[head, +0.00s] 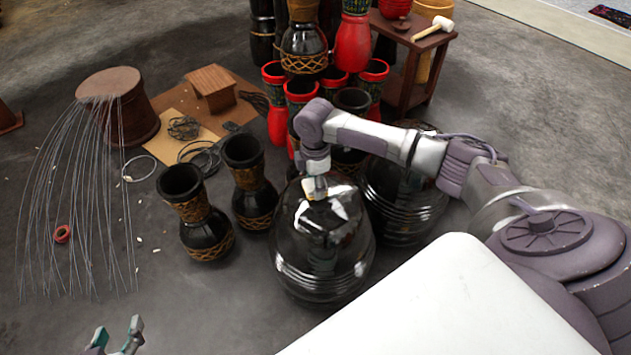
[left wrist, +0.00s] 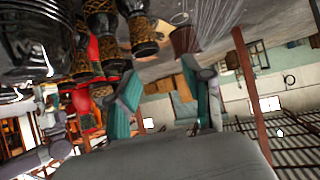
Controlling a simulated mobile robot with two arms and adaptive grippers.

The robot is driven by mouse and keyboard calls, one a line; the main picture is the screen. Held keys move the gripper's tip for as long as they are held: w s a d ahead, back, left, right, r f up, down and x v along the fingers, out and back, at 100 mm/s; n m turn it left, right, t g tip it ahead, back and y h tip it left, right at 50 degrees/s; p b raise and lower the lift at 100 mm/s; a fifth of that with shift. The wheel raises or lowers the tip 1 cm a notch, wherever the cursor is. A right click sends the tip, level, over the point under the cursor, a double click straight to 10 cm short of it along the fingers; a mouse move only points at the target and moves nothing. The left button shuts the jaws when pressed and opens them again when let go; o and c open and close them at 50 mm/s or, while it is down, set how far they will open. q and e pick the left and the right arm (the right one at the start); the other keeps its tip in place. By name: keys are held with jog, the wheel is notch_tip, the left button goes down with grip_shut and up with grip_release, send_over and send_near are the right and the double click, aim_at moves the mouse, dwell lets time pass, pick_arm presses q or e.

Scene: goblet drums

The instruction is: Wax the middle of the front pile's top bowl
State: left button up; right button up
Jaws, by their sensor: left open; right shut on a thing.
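The front pile (head: 322,262) is a stack of glossy black bowls turned upside down, with rims showing as ridges low down. Its top bowl (head: 348,232) has a smooth, reflective dome. My right gripper (head: 314,188) points down at the upper middle of this dome, shut on a small tan piece (head: 309,195) that is mostly hidden. The piece is at or very near the surface; I cannot tell if it touches. My left gripper (head: 115,338) is open and empty at the bottom left, and its spread fingers show in the left wrist view (left wrist: 165,98).
A second black pile (head: 408,212) stands behind to the right, partly under my right arm. Two black goblet drums (head: 205,228) (head: 255,195) stand left of the front pile. Red drums (head: 303,95) and a small table (head: 412,45) are behind.

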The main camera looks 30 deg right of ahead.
jog(key=shift+f, duration=0.35)
